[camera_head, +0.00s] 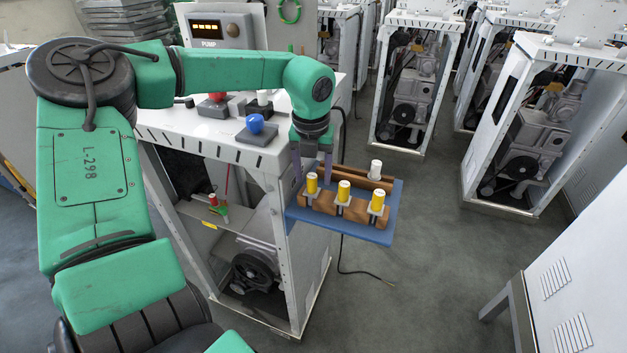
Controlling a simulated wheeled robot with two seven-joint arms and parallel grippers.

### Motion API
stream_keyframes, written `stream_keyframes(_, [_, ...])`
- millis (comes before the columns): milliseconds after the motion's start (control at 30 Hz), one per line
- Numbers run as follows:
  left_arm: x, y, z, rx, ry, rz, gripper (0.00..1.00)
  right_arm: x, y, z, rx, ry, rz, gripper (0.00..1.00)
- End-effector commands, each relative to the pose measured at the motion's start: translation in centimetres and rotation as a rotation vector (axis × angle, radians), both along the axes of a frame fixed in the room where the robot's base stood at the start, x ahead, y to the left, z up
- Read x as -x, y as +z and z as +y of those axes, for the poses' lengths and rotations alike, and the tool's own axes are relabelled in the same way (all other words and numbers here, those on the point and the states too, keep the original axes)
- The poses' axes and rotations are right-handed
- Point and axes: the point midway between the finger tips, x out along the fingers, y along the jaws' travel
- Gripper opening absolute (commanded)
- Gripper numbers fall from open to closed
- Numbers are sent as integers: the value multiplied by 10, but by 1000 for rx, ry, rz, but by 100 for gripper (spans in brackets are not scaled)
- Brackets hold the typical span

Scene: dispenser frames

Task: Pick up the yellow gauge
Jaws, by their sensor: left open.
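Three yellow gauges with white ends stand upright in a wooden rack (335,207): a left one (312,183), a middle one (344,190) and a right one (377,201). I cannot tell which one the task names. My left gripper (313,172) points down with its purple fingers apart, over the left end of the rack. It is just above or around the left yellow gauge, and I cannot tell whether it touches it. No gauge is seen lifted. My right gripper is not in view.
The rack sits on a blue shelf (388,226) on the side of the white dispenser frame (268,170). A white gauge (376,168) stands behind. A blue knob (255,123) and a red knob (217,97) are on the dispenser top.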

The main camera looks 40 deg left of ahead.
Motion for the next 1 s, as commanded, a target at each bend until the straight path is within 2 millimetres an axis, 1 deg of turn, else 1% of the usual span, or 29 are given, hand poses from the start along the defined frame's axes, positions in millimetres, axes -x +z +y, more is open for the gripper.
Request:
stream_keyframes(33, [0,-5,1,1,0,5,66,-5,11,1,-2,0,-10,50])
stream_keyframes(133, [-2,-18,1,0,1,2,66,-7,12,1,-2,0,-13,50])
stream_keyframes(333, [-3,-21,2,-1,1,-2,66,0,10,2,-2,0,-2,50])
stream_keyframes(367, [-3,-21,2,0,1,-1,54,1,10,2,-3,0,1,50])
stream_keyframes(400, [-3,-21,2,0,1,-1,39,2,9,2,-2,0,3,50])
stream_keyframes(467, [-3,-21,2,0,1,-1,16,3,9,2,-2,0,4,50])
stream_keyframes(500, [-3,-21,2,0,1,-1,1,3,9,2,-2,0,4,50])
stream_keyframes(867, [-3,-19,2,-1,1,-2,0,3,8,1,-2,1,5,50])
stream_keyframes(1000, [-4,-6,2,-3,0,-4,0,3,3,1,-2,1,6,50])
